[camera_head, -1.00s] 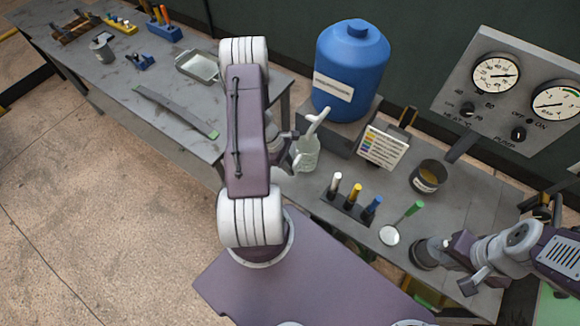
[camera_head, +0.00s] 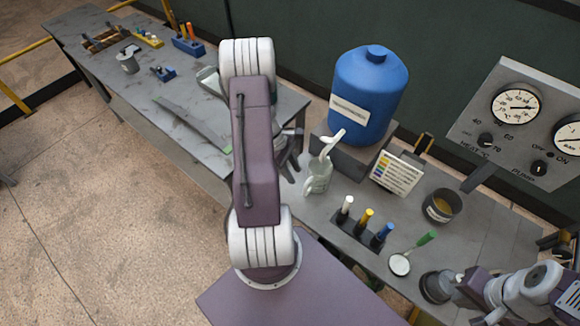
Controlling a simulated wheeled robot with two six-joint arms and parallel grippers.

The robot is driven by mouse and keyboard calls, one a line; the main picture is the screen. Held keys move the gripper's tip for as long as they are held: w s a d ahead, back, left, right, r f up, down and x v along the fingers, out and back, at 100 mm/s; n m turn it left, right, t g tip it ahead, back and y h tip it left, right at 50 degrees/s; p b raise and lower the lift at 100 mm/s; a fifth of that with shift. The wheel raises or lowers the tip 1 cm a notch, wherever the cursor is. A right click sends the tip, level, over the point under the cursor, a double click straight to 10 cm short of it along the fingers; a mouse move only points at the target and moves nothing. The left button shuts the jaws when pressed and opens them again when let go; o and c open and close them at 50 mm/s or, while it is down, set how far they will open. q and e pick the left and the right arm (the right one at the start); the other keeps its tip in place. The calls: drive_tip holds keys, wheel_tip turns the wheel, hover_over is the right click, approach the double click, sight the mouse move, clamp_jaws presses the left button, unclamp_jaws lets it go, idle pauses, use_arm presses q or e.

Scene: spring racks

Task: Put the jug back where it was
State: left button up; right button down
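The jug (camera_head: 318,179) is a clear, greenish vessel with a pale handle on its left. It stands upright on the grey bench, in front of the blue drum's grey block. A white spout or lever (camera_head: 333,143) shows just above it. My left gripper (camera_head: 291,160) is just left of the jug, partly hidden behind my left arm. Its dark fingers look spread and empty, with a small gap to the jug. My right gripper (camera_head: 462,285) is low at the right; its fingers cannot be made out clearly.
The blue drum (camera_head: 370,85) stands behind the jug. A label card (camera_head: 397,172), a rack of coloured-top tubes (camera_head: 360,229), a dark pot (camera_head: 441,206) and a round mirror-like disc (camera_head: 400,264) stand to the right.

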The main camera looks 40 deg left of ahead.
use_arm(q)
drive_tip(key=s+d+r+m+y, duration=0.2)
drive_tip(key=d+r+m, duration=0.4)
drive_tip(key=d+m, duration=0.4)
drive_tip(key=s+d+r+m+y, duration=0.1)
drive_tip(key=d+r+m+y, duration=0.1)
drive_tip(key=d+r+m, duration=0.65)
wheel_tip(320, 180, down, 12)
drive_tip(key=m+b, duration=0.3)
drive_tip(key=b, duration=0.6)
drive_tip(key=shift+m, duration=0.25)
